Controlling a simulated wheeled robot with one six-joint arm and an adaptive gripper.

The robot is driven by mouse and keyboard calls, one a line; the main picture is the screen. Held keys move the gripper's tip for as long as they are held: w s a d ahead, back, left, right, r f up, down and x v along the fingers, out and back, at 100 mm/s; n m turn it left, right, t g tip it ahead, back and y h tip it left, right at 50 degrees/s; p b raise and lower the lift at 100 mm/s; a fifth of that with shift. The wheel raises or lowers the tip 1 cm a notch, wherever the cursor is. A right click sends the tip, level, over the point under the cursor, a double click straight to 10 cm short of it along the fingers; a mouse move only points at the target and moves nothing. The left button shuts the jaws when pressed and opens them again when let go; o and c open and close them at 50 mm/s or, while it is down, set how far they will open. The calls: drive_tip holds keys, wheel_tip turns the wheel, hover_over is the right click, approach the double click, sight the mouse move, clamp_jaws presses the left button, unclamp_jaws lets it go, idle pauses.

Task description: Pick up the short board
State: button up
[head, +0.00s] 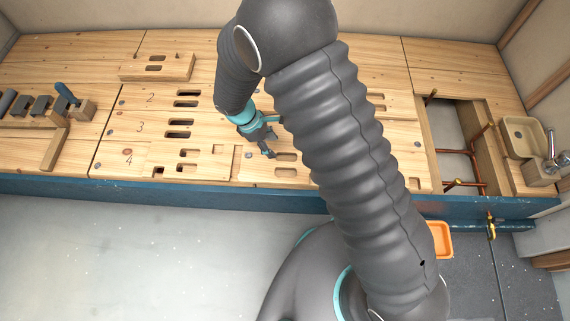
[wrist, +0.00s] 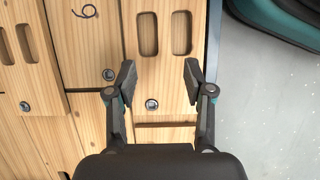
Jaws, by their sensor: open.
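In the wrist view, a pale wooden board (wrist: 165,75) with two oval slots and a round metal fitting lies below my gripper (wrist: 160,78). Its near end shows just ahead of a dark gap. I cannot tell for sure whether it is the short board. My gripper is open and empty, its two fingers apart over this board's near part. In the head view, my gripper (head: 268,143) is over the middle front of the wooden bench top (head: 130,165), partly hidden by my arm. Another slotted board (head: 157,68) lies raised at the back left.
Tools in a holder (head: 62,101) stand at the left. An opening with copper pipes (head: 459,153) and a small basin (head: 523,137) are at the right. An orange bin (head: 438,239) is below the blue front edge (head: 120,187). My arm hides the bench's middle right.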

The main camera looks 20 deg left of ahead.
hover_over(286, 164)
drive_tip(key=a, duration=0.2)
drive_tip(key=f, duration=0.5)
drive_tip(key=shift+a+f, duration=0.2)
drive_tip(key=shift+f, duration=0.05)
drive_tip(key=shift+s+x, duration=0.2)
drive_tip(key=shift+x, duration=1.15)
drive_tip(key=shift+s+x, duration=0.2)
drive_tip(key=shift+x, duration=1.15)
clamp_jaws()
